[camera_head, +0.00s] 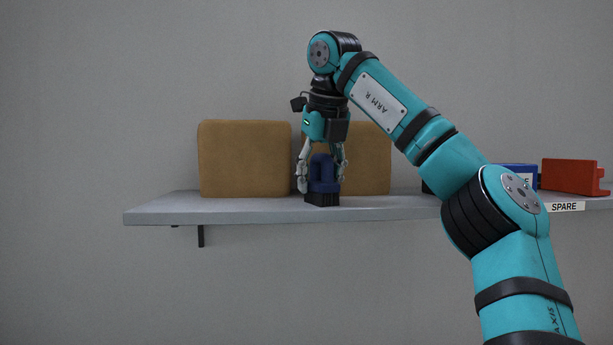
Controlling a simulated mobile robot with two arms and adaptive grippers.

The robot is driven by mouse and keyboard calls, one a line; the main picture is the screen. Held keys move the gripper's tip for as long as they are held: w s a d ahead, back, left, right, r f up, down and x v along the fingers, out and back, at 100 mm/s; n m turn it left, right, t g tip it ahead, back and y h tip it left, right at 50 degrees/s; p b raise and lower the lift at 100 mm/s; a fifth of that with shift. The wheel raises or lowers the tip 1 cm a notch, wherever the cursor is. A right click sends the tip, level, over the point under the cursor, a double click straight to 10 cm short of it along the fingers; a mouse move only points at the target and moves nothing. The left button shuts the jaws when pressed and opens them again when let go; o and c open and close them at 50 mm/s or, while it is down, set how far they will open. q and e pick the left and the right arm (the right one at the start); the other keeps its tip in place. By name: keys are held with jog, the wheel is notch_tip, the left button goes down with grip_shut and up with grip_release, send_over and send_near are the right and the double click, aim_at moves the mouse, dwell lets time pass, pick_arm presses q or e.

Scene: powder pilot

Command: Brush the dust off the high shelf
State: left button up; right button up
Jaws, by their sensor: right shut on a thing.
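The high shelf (165,211) is a grey board fixed to the wall, held by a dark bracket. My right gripper (322,180) points down and is shut on a dark blue brush (322,172) with black bristles. The bristles rest on or just above the shelf top near its front edge; I cannot tell which. I cannot make out any dust on the shelf from here. My left gripper is not in view.
Two brown blocks (245,158) stand on the shelf behind the brush. A blue box (523,178) and a red object (571,176) stand at the right, above a "SPARE" label (564,206). My right arm hides part of the shelf. The left end is clear.

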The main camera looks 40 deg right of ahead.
jog(key=shift+s+d, duration=0.3)
jog(key=shift+d, duration=0.15)
jog(key=shift+d, duration=0.1)
jog(key=shift+s+d+p, duration=0.15)
jog(key=shift+s+d, duration=0.3)
jog(key=shift+d, duration=0.15)
jog(key=shift+s+d+p, duration=0.15)
jog(key=shift+s+d, duration=0.25)
jog(key=shift+d, duration=0.2)
jog(key=shift+s+d, duration=1)
jog(key=shift+d, duration=0.15)
jog(key=shift+s+a, duration=0.65)
jog(key=shift+s, duration=0.2)
jog(key=shift+w+a+f+b, duration=0.1)
jog(key=shift+w+a, duration=0.55)
jog(key=shift+a, duration=0.25)
jog(key=shift+w+a+r+b, duration=0.15)
jog(key=shift+w+a, duration=0.45)
jog(key=shift+a, duration=0.35)
jog(key=shift+w+a+f+b, duration=0.1)
jog(key=shift+w+a+f, duration=0.05)
jog(key=shift+w+a, duration=0.65)
jog(key=shift+w+a+p, duration=0.15)
jog(key=shift+w+a, duration=0.35)
jog(key=shift+a, duration=0.25)
jog(key=shift+w+a+p, duration=0.15)
jog(key=shift+w+a, duration=0.35)
jog(key=shift+a, duration=0.25)
jog(key=shift+a, duration=0.1)
